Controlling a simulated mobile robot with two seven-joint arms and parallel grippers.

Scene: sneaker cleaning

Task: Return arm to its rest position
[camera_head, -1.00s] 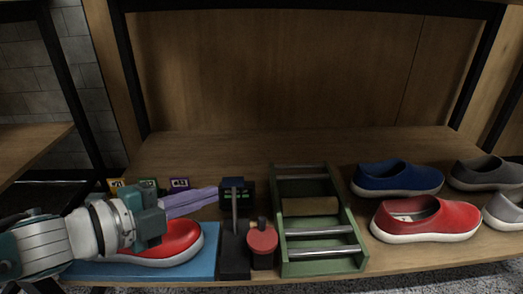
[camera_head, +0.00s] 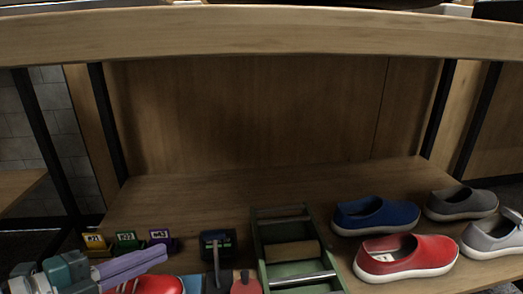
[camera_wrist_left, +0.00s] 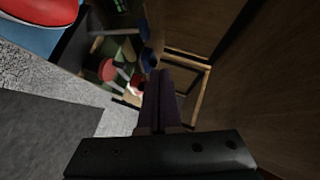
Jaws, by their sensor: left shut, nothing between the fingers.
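My left gripper (camera_head: 134,264) is at the lower left of the head view, its purple fingers pointing right above a red shoe (camera_head: 150,286). The fingers are shut together with nothing between them. In the left wrist view the closed fingers (camera_wrist_left: 162,90) point up the picture, and the red shoe (camera_wrist_left: 40,10) lies at the top left. My right gripper does not show in any view.
A green rack (camera_head: 262,248) stands mid-shelf, beside a dark device (camera_head: 217,243). Yellow, green and purple tagged blocks (camera_head: 126,241) sit behind my gripper. Blue (camera_head: 375,215), red (camera_head: 405,258) and grey shoes (camera_head: 461,203) stand at the right. A wooden beam (camera_head: 260,35) crosses above.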

